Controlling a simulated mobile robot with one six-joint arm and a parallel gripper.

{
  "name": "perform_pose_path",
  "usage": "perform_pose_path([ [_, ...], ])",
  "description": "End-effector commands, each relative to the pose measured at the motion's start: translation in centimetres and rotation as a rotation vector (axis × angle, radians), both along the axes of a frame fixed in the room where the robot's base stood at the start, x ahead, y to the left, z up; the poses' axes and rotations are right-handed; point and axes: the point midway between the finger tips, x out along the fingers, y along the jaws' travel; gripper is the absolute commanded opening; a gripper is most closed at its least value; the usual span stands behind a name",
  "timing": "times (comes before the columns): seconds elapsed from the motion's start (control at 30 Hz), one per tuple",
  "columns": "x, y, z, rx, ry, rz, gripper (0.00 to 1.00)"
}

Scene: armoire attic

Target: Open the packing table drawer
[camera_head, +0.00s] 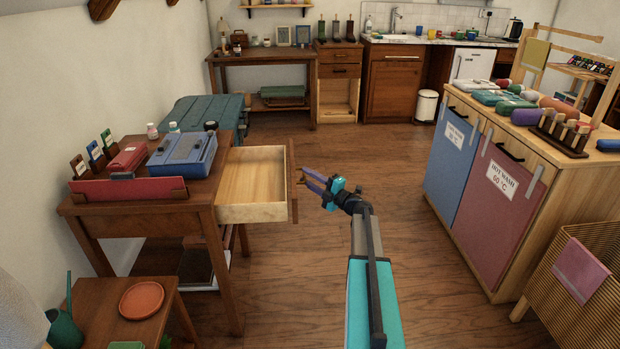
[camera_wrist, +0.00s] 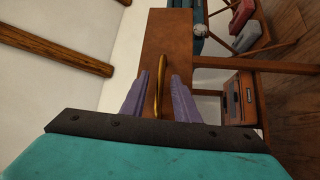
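The packing table (camera_head: 203,190) stands at the left in the head view, and its wooden drawer (camera_head: 252,185) is pulled far out to the right. The drawer's inside looks empty. In the wrist view the brown drawer front (camera_wrist: 162,42) carries a curved brass handle (camera_wrist: 159,75). My gripper (camera_head: 309,177) is at the drawer front. Its purple fingers (camera_wrist: 159,88) lie on either side of the handle, with a visible gap on both sides, so it is open around the handle and does not clamp it.
A blue case (camera_head: 183,154) and a red box (camera_head: 127,157) lie on the table top. A low stool (camera_head: 115,300) with an orange plate (camera_head: 141,300) is at the lower left. A laundry cabinet (camera_head: 497,190) stands at the right. The wooden floor (camera_head: 345,150) between is clear.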

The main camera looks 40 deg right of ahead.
Motion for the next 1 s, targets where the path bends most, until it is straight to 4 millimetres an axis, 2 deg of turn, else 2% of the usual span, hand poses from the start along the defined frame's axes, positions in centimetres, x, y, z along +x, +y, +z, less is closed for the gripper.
perform_pose_path([
  [0.27, -2.1, -0.4, -0.3, 0.000, 0.001, -0.001, 0.28],
  [0.8, -10.3, -2.5, -1.2, 0.001, 0.000, -0.003, 0.28],
  [1.0, -12.5, -3.1, -1.6, 0.001, 0.000, -0.003, 0.28],
])
